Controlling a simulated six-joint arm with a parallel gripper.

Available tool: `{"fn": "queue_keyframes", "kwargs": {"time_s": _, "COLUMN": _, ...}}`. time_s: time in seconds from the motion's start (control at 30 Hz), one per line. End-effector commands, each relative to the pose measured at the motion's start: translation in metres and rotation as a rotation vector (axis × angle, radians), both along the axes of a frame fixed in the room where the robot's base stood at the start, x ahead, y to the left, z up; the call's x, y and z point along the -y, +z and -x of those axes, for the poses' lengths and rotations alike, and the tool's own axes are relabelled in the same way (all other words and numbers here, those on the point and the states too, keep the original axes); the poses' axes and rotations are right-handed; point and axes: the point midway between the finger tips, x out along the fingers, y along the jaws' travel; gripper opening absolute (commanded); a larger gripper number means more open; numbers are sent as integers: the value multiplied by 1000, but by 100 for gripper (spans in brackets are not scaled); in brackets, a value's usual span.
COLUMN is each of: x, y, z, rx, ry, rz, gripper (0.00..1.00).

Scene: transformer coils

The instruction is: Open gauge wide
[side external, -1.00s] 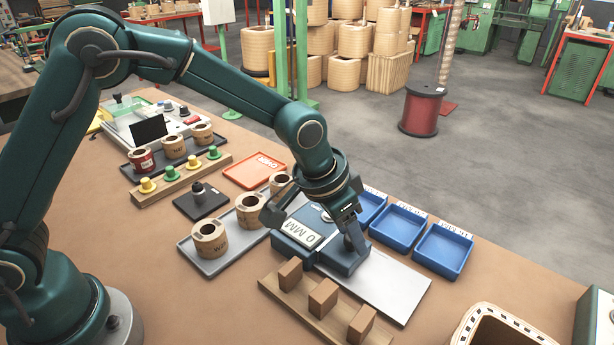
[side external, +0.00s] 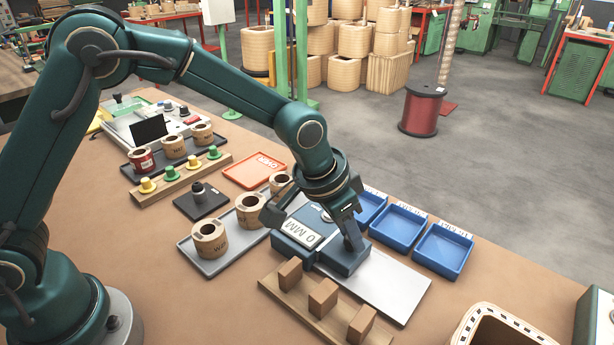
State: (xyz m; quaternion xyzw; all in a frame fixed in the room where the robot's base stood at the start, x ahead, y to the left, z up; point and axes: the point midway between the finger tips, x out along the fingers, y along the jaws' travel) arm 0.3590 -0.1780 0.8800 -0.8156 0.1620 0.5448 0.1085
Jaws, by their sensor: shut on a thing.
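The gauge (side external: 325,252) is a dark blue block on a pale metal plate, right of the picture's middle. Its white display (side external: 301,232) reads "0 MM". My gripper (side external: 338,226) points down over the gauge and is shut on part of it. The gripped part is mostly hidden behind the fingers, so I cannot tell its exact shape. One finger shows in front, at the right side of the gauge.
Blue trays (side external: 443,251) stand right of the gauge. A wooden strip with brown blocks (side external: 323,297) lies in front. A grey tray (side external: 208,262) with wound coils (side external: 209,239) is at left. An orange tray (side external: 254,171) lies behind. The pale plate's right end (side external: 385,290) is bare.

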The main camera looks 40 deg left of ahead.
Motion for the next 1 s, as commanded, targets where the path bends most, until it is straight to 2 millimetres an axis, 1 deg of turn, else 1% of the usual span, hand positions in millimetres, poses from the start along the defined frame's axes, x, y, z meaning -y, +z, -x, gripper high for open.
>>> {"fn": "queue_keyframes", "kwargs": {"time_s": 0.57, "x": -1, "y": 0, "z": 0, "rx": -1, "ry": 1, "rz": -1, "gripper": 0}}
{"fn": "queue_keyframes", "kwargs": {"time_s": 0.67, "x": 3, "y": 1, "z": 0, "rx": -1, "ry": -1, "rz": -1, "gripper": 0}}
{"fn": "queue_keyframes", "kwargs": {"time_s": 0.77, "x": 15, "y": 0, "z": -1, "rx": 0, "ry": -6, "rz": 1, "gripper": 0}}
{"fn": "queue_keyframes", "kwargs": {"time_s": 0.9, "x": 42, "y": 0, "z": -1, "rx": 1, "ry": -8, "rz": 3, "gripper": 0}}
{"fn": "queue_keyframes", "kwargs": {"time_s": 1.0, "x": 58, "y": 0, "z": -1, "rx": 2, "ry": -6, "rz": 3, "gripper": 0}}
